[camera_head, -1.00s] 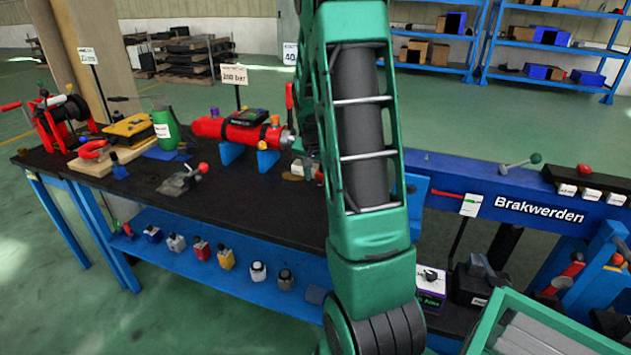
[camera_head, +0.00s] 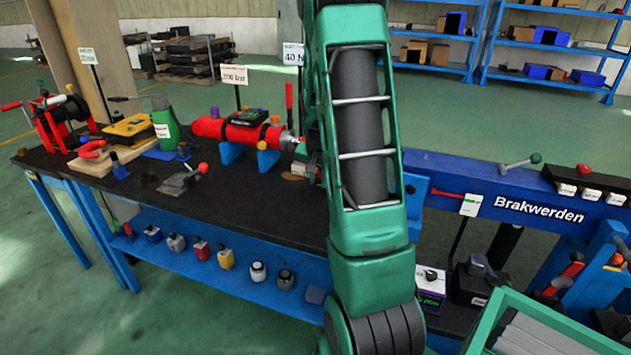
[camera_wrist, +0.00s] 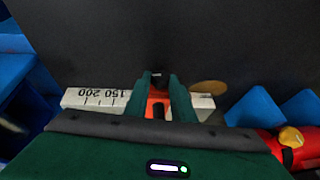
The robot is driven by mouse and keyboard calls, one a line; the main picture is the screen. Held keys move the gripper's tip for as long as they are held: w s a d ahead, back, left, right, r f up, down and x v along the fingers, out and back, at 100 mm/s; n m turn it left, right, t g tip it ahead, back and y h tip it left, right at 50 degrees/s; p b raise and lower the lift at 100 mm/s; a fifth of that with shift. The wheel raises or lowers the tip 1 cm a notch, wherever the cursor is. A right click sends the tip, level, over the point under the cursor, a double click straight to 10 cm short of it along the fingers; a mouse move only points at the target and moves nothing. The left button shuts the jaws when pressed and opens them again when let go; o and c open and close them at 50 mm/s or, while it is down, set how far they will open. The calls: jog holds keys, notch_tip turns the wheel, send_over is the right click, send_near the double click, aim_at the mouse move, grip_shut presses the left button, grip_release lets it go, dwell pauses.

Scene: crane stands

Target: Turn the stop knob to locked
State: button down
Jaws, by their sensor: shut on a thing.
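The fingers are shut on this knob, which appears to be the stop knob. An orange-red block (camera_wrist: 157,102) shows between the fingers, with a dark part on it. It sits at a pale scale bar (camera_wrist: 92,97) marked 150 and 200. I cannot read the knob's angle or any locked mark.
A red cylinder (camera_head: 240,132) on blue supports lies on the black bench (camera_head: 250,205) beside my arm. It also shows at the lower right of the wrist view (camera_wrist: 298,150). A blue beam (camera_head: 470,188) and a green crate (camera_head: 545,312) stand on the right.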

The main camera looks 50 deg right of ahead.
jog(key=shift+t, duration=0.5)
jog(key=c, duration=1.5)
grip_release()
jog(key=v, duration=1)
jog(key=shift+s+r, duration=0.1)
jog(key=shift+r, duration=0.25)
